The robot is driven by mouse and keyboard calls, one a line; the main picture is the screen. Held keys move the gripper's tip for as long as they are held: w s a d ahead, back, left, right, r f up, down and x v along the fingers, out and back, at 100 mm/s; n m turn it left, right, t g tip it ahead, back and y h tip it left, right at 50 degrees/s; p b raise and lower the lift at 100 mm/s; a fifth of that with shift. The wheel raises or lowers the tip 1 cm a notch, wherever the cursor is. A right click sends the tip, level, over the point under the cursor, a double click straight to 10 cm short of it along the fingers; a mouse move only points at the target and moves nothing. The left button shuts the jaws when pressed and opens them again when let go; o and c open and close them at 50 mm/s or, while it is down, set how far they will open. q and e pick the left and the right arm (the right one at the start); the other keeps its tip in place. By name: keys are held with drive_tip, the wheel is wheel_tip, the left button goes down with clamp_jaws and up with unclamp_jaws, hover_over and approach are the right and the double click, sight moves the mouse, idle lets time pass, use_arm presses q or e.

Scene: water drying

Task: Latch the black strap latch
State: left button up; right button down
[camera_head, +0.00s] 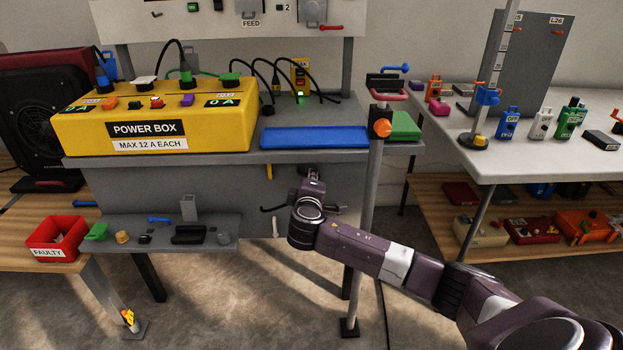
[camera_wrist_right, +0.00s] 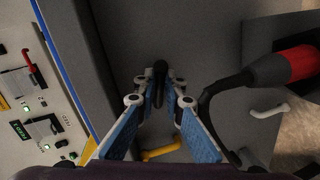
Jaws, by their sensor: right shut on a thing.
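My right gripper (camera_wrist_right: 160,101) shows in the right wrist view, with its blue-padded fingers on either side of a slim black piece (camera_wrist_right: 160,76). It is shut on this piece, which appears to be the black strap latch; its far end sticks out beyond the fingertips. In the head view my right arm reaches the grey front panel below the bench top, and my wrist hides the fingers. I cannot tell whether the strap is seated on a catch. My left gripper is not in view.
A curved black bar (camera_wrist_right: 225,85) with a red-and-black end lies close right of the fingers. A yellow handle (camera_wrist_right: 162,150) and a white handle (camera_wrist_right: 268,110) are nearby. A grey post (camera_head: 371,190) stands right of my wrist. A lower shelf (camera_head: 215,228) holds small parts.

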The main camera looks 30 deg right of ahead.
sight(297, 181)
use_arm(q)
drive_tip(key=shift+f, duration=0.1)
use_arm(e)
drive_tip(key=shift+f, duration=0.15)
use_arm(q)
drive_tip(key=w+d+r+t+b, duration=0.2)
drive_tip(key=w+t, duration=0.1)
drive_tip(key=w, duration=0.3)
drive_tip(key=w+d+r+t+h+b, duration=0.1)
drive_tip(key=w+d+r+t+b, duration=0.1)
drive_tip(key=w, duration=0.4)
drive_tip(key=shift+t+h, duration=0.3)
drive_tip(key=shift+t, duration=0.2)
use_arm(e)
drive_tip(key=shift+w+a+f+m+t+y, duration=0.3)
drive_tip(key=shift+a+f+m+t+y, duration=0.2)
drive_tip(key=shift+m, duration=1.5)
drive_tip(key=shift+w+a+f+m+t+y, duration=0.3)
drive_tip(key=shift+a+f+m+t+y, duration=0.3)
drive_tip(key=shift+m, duration=1.4)
drive_tip(key=shift+w+a+f+m+t+y, duration=0.35)
drive_tip(key=shift+m+y, duration=0.25)
drive_tip(key=shift+m, duration=1.4)
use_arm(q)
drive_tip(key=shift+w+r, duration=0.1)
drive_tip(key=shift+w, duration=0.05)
use_arm(e)
drive_tip(key=c, duration=2)
unclamp_jaws()
drive_tip(key=shift+r, duration=0.1)
